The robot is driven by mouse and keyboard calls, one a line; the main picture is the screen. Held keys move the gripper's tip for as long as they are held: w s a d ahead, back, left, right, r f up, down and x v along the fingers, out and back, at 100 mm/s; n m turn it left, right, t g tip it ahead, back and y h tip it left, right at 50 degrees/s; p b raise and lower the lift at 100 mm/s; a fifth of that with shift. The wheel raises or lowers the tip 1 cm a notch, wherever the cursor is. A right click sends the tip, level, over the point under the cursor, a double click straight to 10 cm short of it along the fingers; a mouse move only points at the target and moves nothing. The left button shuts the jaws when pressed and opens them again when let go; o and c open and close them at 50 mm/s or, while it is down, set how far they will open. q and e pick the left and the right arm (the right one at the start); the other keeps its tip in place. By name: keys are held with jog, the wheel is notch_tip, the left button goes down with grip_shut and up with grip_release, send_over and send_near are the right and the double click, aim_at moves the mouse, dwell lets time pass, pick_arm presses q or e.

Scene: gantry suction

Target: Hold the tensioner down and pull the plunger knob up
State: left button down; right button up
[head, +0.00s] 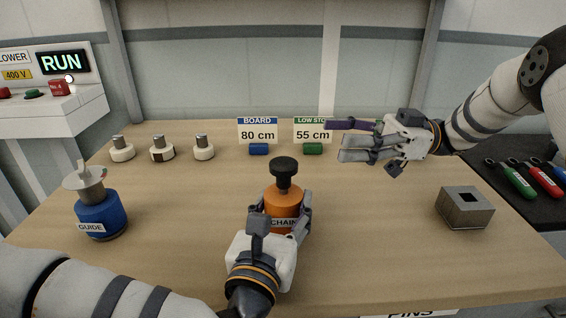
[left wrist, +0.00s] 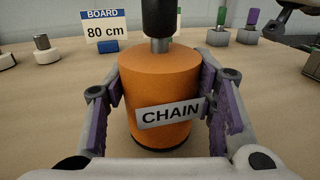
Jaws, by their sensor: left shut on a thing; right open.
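The orange tensioner body labelled CHAIN (head: 283,204) stands upright on the table. Its black plunger knob (head: 284,165) sits on a short metal stem on top. In the left wrist view the orange body (left wrist: 160,85) fills the middle and the lower part of the knob (left wrist: 159,15) is cut by the top edge. My left gripper (head: 286,208) is shut around the orange body, one finger on each side. My right gripper (head: 338,140) is open and empty, to the right of and beyond the knob, apart from it.
A blue cylinder labelled GUIDE (head: 100,213) stands at left. Several white round parts (head: 162,152) with metal pins sit at back left. Signs reading 80 cm (head: 258,132) and 55 cm (head: 311,131) stand behind. A metal block (head: 464,208) is at right; the table between is clear.

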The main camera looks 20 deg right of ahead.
aim_at(297, 162)
jog(key=shift+g+h, duration=0.6)
jog(key=a, duration=0.3)
jog(key=s+a+f, duration=0.1)
jog(key=a, duration=0.3)
jog(key=a+f, duration=0.1)
jog(key=a, duration=0.3)
jog(key=shift+s+a+f, duration=0.2)
jog(key=shift+s, duration=0.15)
grip_shut()
